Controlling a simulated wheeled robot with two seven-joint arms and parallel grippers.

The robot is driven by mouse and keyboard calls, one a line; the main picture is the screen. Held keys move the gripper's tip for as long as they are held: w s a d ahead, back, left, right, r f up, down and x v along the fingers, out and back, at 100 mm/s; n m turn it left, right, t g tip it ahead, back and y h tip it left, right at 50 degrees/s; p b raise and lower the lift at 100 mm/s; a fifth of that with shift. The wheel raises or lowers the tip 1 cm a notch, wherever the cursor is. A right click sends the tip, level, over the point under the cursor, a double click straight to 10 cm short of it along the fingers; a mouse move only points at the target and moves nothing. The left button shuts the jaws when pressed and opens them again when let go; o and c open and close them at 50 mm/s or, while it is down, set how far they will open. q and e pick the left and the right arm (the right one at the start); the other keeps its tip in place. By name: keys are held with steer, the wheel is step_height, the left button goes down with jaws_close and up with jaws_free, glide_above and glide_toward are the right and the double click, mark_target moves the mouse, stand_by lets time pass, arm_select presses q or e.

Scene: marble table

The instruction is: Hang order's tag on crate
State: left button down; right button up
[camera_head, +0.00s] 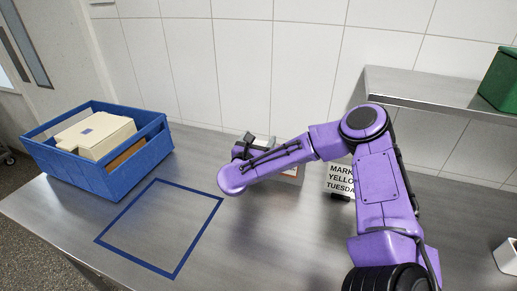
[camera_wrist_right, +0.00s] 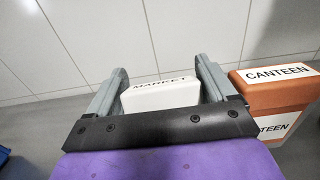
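The blue crate (camera_head: 95,178) stands at the left of the table in the head view. My right gripper (camera_head: 258,140) is over the back middle of the table, partly hidden by its own arm. In the right wrist view, a white block lettered MARKET (camera_wrist_right: 160,93) lies between the fingers of my right gripper (camera_wrist_right: 160,72). I cannot tell whether the fingers touch it. An orange block lettered CANTEEN (camera_wrist_right: 272,95) stands just right of the fingers. A sign (camera_head: 341,180) reading MARK, YELLO, TUESDA is partly hidden by my right arm. My left gripper is not in view.
A blue outlined square (camera_head: 209,214) on the table is empty. A raised shelf (camera_head: 430,92) at the back right bears a green container (camera_head: 499,80). A white container (camera_head: 506,256) stands at the right edge.

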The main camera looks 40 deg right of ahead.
steer(key=shift+d, duration=0.1)
steer(key=shift+c, duration=0.9)
steer(key=shift+r, duration=0.3)
steer(key=shift+d+r+b, duration=0.2)
steer(key=shift+r+b, duration=0.1)
steer(key=shift+r, duration=0.9)
steer(key=s+a+r+b, duration=0.3)
steer(key=s+a+r, duration=0.4)
steer(key=s+r, duration=0.3)
steer(key=shift+s+a, duration=0.15)
steer(key=shift+s, duration=0.95)
steer(key=shift+f, duration=0.1)
